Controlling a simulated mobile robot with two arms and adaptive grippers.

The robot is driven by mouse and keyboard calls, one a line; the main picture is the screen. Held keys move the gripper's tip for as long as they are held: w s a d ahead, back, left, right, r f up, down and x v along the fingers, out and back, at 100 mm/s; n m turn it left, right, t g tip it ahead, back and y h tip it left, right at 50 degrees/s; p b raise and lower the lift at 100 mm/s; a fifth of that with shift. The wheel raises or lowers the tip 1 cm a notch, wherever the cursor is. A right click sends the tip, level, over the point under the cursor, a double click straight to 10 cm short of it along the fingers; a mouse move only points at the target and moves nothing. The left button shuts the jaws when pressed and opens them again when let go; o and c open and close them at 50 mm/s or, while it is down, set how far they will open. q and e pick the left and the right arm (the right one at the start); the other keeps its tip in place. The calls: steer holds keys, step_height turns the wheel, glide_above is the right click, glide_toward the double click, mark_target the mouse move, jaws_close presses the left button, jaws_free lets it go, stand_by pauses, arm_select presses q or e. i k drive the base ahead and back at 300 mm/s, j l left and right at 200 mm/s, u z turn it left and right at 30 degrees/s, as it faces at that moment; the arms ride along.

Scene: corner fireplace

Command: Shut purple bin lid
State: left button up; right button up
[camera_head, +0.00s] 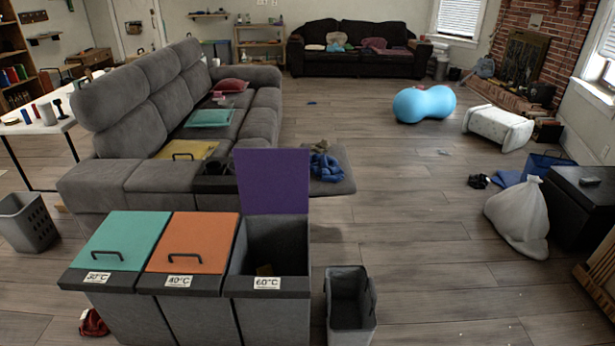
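The purple bin lid (273,180) stands upright, open, at the back edge of the right compartment of a dark grey three-part bin. The other two lids, teal (112,240) and orange (195,242), lie shut, each with a black handle. Labels on the fronts read 30°C, 40°C and 60°C. Neither of my grippers is in view.
A small open grey bin (350,298) stands right of the compartments. A grey sofa (170,130) is behind them. A grey basket (27,222) stands at the left. A white sack (520,215) sits at the right. The wooden floor (420,250) between is mostly clear.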

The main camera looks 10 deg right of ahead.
mark_target(271, 181)
steer(key=i+l+z, duration=0.15)
steer(key=l+z, duration=0.3)
steer(key=i+l+z, duration=0.25)
steer(key=z, duration=0.2)
steer(key=i+l+z, duration=0.25)
steer(key=z, duration=0.2)
steer(key=i+l+z, duration=0.3)
steer(key=z, duration=0.15)
steer(key=i+l+z, duration=0.2)
steer(key=i, duration=0.2)
steer(key=i+z, duration=0.2)
steer(key=i, duration=0.25)
steer(key=i+u, duration=0.65)
steer(key=u, duration=0.15)
steer(key=i+l+u, duration=0.1)
steer(key=i+u, duration=0.2)
steer(key=u, duration=0.15)
steer(key=i+u, duration=0.25)
steer(key=u, duration=0.2)
steer(key=i+u, duration=0.2)
steer(key=u, duration=0.2)
steer(key=i+l+u, duration=0.15)
steer(key=u, duration=0.3)
steer(key=i+l+u, duration=0.25)
steer(key=u, duration=0.15)
steer(key=i+l+u, duration=0.15)
steer(key=u, duration=0.3)
